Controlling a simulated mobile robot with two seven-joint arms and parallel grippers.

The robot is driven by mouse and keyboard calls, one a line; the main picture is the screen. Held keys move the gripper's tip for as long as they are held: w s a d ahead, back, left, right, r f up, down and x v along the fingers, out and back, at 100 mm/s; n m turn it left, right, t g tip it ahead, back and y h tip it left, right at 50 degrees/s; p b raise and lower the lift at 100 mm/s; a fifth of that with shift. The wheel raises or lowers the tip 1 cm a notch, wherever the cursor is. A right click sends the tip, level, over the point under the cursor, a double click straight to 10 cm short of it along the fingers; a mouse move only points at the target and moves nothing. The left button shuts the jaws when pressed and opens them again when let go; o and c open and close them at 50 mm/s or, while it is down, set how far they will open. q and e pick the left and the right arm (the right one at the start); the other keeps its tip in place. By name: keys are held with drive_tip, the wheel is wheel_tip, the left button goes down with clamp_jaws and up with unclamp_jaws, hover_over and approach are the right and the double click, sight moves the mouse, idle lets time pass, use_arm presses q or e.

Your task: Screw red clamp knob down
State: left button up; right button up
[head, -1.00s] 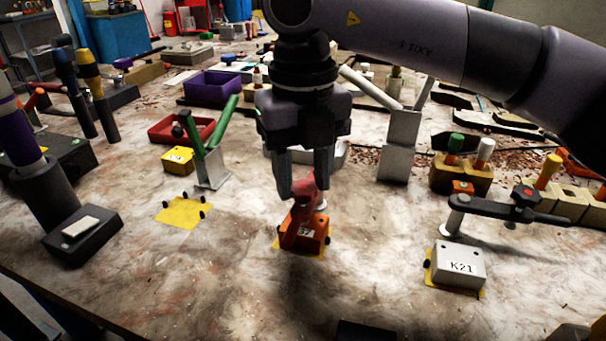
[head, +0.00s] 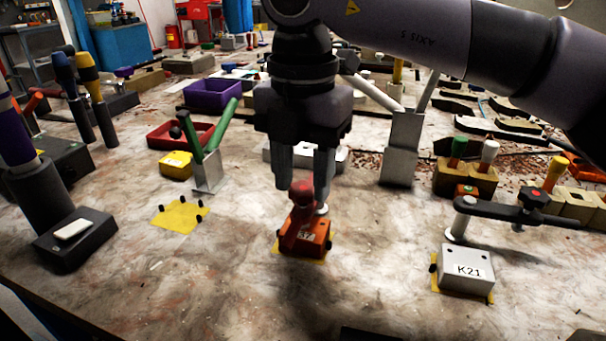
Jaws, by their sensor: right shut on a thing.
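The red clamp (head: 289,238) stands over an orange block (head: 318,240) that bears a partly hidden label, on a yellow patch near the middle of the table. Its red knob (head: 302,189) points up at the top of the clamp. My right gripper (head: 304,188) comes down from above, its two dark fingers on either side of the knob and shut on it. The knob's lower part and the clamp's contact with the block are hard to make out. My left gripper does not show.
A green-handled clamp (head: 212,160) and an empty yellow patch (head: 181,214) are to the left. A dark box (head: 75,245) stands farther left. The front table area is mostly clear.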

sight(303, 188)
drive_tip(key=shift+r+m, duration=0.25)
drive_tip(key=shift+m, duration=0.25)
drive_tip(key=o, duration=0.9)
drive_tip(key=shift+f, duration=0.1)
wheel_tip(303, 188, up, 7)
drive_tip(key=shift+r+p, duration=0.1)
drive_tip(key=shift+p, duration=0.5)
